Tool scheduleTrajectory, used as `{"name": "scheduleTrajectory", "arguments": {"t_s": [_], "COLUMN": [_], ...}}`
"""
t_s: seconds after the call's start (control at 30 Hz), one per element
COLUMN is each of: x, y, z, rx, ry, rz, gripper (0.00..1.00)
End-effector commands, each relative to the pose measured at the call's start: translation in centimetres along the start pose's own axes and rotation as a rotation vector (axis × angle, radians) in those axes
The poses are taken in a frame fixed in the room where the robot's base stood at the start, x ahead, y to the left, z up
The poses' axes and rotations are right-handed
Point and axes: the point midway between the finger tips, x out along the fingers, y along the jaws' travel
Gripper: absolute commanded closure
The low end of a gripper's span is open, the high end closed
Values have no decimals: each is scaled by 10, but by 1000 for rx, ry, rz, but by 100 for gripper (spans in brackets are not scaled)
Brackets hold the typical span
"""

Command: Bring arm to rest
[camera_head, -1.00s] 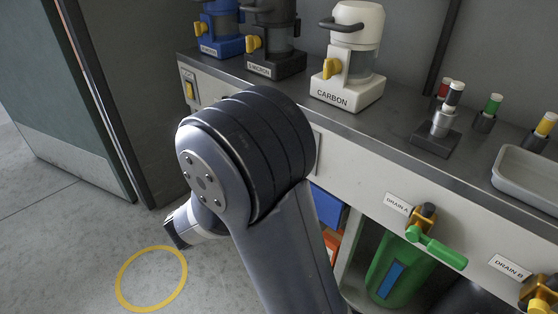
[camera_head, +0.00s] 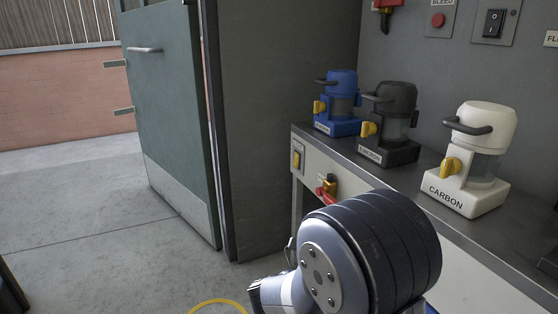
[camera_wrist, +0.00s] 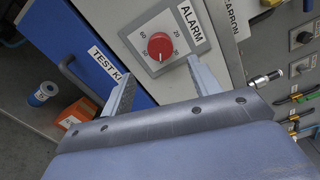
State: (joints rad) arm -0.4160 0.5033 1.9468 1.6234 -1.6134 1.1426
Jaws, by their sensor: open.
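My gripper (camera_wrist: 160,72) is in the wrist view, its two fingers spread apart with nothing between them. Beyond the fingertips are a red dial (camera_wrist: 160,46) on a pale plate and an ALARM label (camera_wrist: 192,24). A blue TEST KIT box (camera_wrist: 85,45) is behind the left finger. I cannot tell whether the fingers touch anything. In the head view my arm is folded at the bottom right, in front of the bench, and its gripper end is not seen there.
A grey bench (camera_head: 420,172) carries blue (camera_head: 338,100), black (camera_head: 392,125) and white CARBON (camera_head: 474,155) filter units. A green door (camera_head: 165,110) stands open at left, with clear floor before it. The wrist view shows a blue spool (camera_wrist: 42,94) and an orange box (camera_wrist: 78,112).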

Motion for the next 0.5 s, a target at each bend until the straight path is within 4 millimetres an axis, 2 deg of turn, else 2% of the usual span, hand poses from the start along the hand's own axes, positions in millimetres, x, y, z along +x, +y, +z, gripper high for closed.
{"name": "scheduleTrajectory", "arguments": {"t_s": [0.3,0.5], "x": [51,73], "y": [2,0], "z": [-2,-1], "rx": [2,2], "ry": [5,3], "rz": [-1,-1], "gripper": [41,41]}}
